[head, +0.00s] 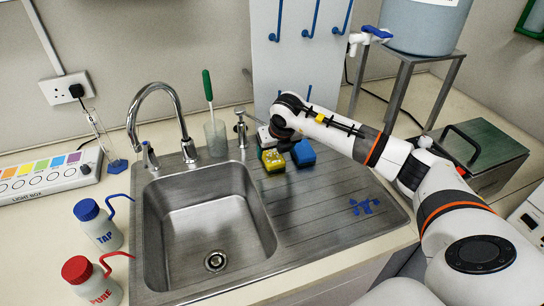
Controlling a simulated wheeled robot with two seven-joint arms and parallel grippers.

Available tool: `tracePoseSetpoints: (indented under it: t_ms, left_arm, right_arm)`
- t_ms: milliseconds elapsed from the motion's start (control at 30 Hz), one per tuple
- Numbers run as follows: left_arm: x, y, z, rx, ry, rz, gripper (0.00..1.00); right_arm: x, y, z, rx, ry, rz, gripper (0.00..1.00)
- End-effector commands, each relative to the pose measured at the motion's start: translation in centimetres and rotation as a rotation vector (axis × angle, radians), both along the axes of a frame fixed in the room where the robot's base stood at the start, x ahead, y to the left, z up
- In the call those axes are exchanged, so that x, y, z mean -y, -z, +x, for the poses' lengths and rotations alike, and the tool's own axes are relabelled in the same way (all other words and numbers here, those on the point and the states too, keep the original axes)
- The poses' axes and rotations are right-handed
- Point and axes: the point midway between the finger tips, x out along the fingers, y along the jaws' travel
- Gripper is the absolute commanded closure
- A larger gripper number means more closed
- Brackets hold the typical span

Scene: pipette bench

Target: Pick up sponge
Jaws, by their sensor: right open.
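A yellow sponge (273,161) with a green lower layer lies on the back of the steel drainboard, right of the sink basin. A blue sponge (303,154) with a dark lower layer lies just to its right. My right gripper (266,142) is open at the back of the drainboard, behind and above the yellow sponge. My right wrist covers part of the area behind the sponges. I cannot tell whether the fingers touch either sponge. My left gripper is not in view.
The sink (207,222) has a curved tap (152,95) behind it. A beaker (215,137) with a green-handled brush stands by the gripper. Blue-capped (97,226) and red-capped (92,280) bottles stand left.

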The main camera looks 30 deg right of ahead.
Motion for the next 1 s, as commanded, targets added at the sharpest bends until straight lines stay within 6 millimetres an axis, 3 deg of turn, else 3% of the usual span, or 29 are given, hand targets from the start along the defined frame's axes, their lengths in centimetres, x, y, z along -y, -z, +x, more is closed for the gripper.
tracePoseSetpoints:
  t_ms: [200,367,667,900,1000]
  left_arm:
    - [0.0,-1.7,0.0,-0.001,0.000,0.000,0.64]
    - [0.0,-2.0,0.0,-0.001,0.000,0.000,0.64]
    - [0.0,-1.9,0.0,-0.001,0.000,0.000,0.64]
    - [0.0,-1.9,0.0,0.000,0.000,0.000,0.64]
    - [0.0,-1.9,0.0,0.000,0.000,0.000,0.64]
  right_arm:
    - [0.3,2.1,1.4,-0.004,0.002,0.002,0.22]
    - [0.5,4.0,2.0,-0.003,0.001,0.001,0.22]
    - [0.5,4.4,2.2,0.000,-0.001,0.000,0.23]
    - [0.5,4.4,2.2,0.000,0.000,0.000,0.63]
    - [0.5,4.4,2.2,0.000,0.000,0.001,0.73]
